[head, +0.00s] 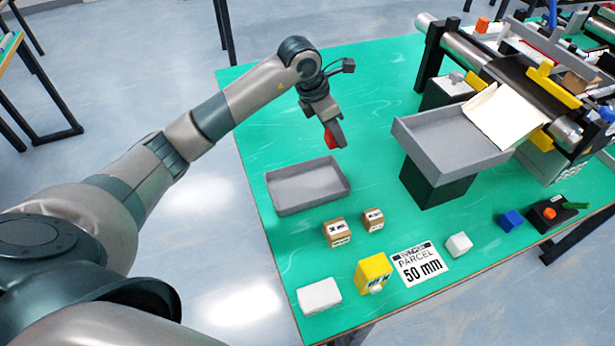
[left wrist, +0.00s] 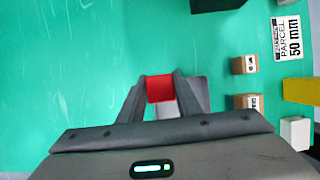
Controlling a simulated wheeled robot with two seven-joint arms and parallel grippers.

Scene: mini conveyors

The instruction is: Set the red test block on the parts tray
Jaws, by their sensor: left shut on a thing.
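My left gripper (head: 337,140) is shut on the red test block (head: 330,138) and holds it above the green table. In the left wrist view the red test block (left wrist: 159,88) sits between the two fingers of my left gripper (left wrist: 160,92). A grey parts tray (head: 281,206) lies on the table, nearer than the gripper and a little left in the head view. It looks empty. In the left wrist view part of the tray (left wrist: 203,92) shows behind the fingers. My right gripper is not in view.
Two brown boxes (head: 337,232) stand just nearer than the tray. A white block (head: 319,296), a yellow box (head: 373,272) and a parcel card (head: 419,264) lie along the front edge. A raised grey chute tray (head: 452,150) and a conveyor (head: 490,75) stand at the right.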

